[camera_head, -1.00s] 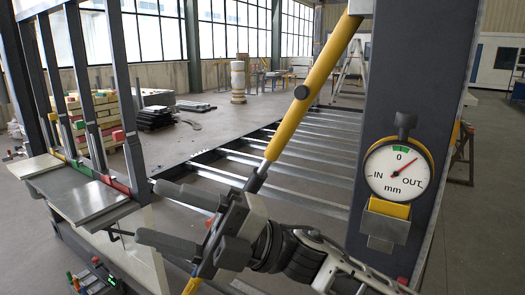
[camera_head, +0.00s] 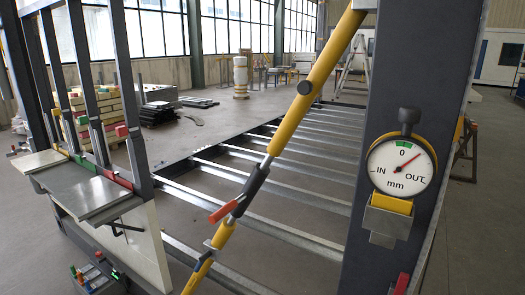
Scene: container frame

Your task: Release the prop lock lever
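A yellow diagonal prop (camera_head: 312,85) runs from the upper middle down to the lower left, beside a dark upright post (camera_head: 385,90). A dark sleeve (camera_head: 254,182) sits on its lower half. A red-orange lever (camera_head: 222,212) sticks out from the sleeve's lower end, pointing down and left. I cannot tell from this view whether it is locked or released. A round dial gauge (camera_head: 402,170) on the post has its red needle to the right of the green zero zone, on the OUT side. Neither of my grippers is in view.
A grey ledge (camera_head: 100,199) with colored marks and a white panel (camera_head: 130,240) stand at left. A small box with colored buttons (camera_head: 98,278) is at lower left. Metal crossbars (camera_head: 300,170) lie behind the prop. A red part (camera_head: 402,284) shows at the post's bottom.

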